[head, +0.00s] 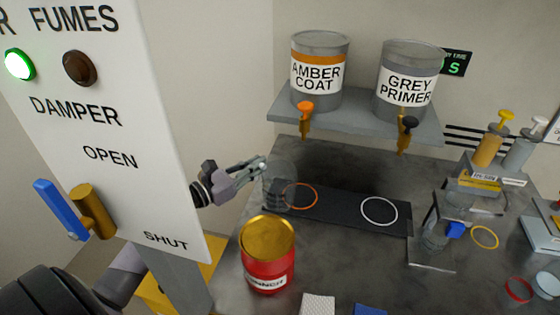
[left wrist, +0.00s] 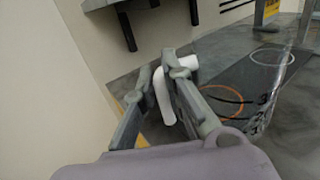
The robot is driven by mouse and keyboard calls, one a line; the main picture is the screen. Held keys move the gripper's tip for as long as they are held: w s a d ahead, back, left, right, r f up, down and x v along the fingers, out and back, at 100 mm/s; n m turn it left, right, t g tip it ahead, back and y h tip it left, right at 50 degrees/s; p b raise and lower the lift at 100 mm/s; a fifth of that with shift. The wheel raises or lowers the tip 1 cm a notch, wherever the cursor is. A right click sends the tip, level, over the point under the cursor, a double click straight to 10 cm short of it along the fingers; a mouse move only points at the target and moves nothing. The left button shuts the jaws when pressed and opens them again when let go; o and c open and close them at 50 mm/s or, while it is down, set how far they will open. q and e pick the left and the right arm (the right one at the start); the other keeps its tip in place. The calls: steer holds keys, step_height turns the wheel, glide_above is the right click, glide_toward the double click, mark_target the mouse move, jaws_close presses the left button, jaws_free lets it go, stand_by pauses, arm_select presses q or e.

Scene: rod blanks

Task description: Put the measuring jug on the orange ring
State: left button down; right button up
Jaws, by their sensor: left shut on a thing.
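The clear measuring jug (head: 280,188) is at the left end of the dark mat in the head view, overlapping the left part of the orange ring (head: 317,196). My left gripper (head: 260,164) is shut on the jug's white handle (left wrist: 164,97), seen between the fingers in the left wrist view. The jug's clear wall with dark marks (left wrist: 264,100) shows right of the fingers, with the orange ring (left wrist: 241,97) seen through or beside it. I cannot tell whether the jug's base touches the mat. My right gripper is not in view.
A white ring (head: 379,224) lies on the dark mat (head: 340,212). A red can (head: 268,270) stands in front of the jug. A shelf (head: 350,118) with two paint pots hangs above. The damper panel (head: 120,150) stands close at left.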

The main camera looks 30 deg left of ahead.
arm_select(q)
steer(key=w+f, duration=0.1)
steer(key=w, duration=0.1)
steer(key=w+d+f, duration=0.1)
steer(key=w, duration=0.2)
steer(key=w+d+f+b, duration=0.1)
steer(key=w, duration=0.1)
steer(key=shift+w+d+f, duration=0.1)
steer(key=shift+w+d, duration=0.05)
steer(key=shift+d, duration=0.1)
steer(key=shift+f, duration=0.2)
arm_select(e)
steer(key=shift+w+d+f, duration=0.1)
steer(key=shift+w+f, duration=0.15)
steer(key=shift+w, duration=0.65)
arm_select(q)
steer(key=shift+f, duration=0.1)
steer(key=c, duration=1.7)
jaws_free()
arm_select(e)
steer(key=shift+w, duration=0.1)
